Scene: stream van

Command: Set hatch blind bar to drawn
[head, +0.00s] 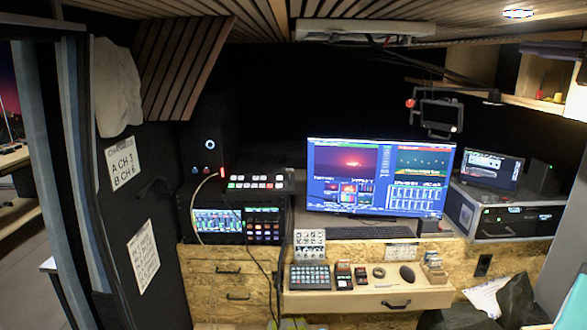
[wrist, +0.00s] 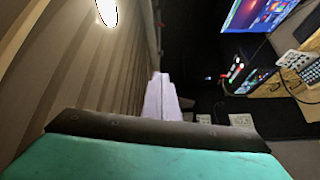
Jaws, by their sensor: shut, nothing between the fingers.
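I cannot pick out the hatch blind bar with certainty in either view. A long pale housing (head: 362,30) with a dark strip along it is fixed under the slatted ceiling in the head view; I cannot tell whether it belongs to the hatch. My gripper (wrist: 158,128) fills the bottom of the wrist view as a dark edge above a teal body. It is shut, with nothing seen held. It is close to the slatted ceiling (wrist: 75,75), and the head view does not show it.
A large monitor (head: 380,178) stands on the wooden desk. A small screen on an arm (head: 440,115) hangs at right. A ceiling lamp (head: 518,13) is lit.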

